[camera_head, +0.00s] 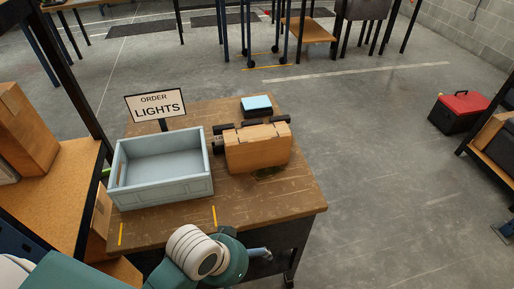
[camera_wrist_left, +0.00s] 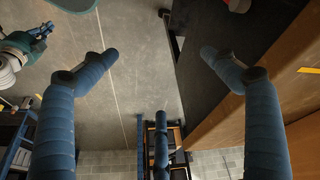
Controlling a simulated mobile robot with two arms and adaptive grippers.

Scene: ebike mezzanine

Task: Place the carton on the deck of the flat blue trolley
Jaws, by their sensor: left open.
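A brown cardboard carton (camera_head: 257,150) stands on the wooden table, right of the grey-blue crate. Another brown carton (camera_head: 24,128) stands on the bench at the far left. I cannot tell which is meant. No flat blue trolley is clearly recognisable. My left gripper (camera_head: 262,253) is at the table's front edge, partly hidden by its own wrist. In the left wrist view it (camera_wrist_left: 159,54) is open, with nothing between its blue fingers.
The grey-blue crate (camera_head: 164,170) is empty. An "ORDER LIGHTS" sign (camera_head: 156,104) stands behind it, and a small blue-topped box (camera_head: 257,105) lies behind the carton. A red-lidded toolbox (camera_head: 459,110) is on the floor at right.

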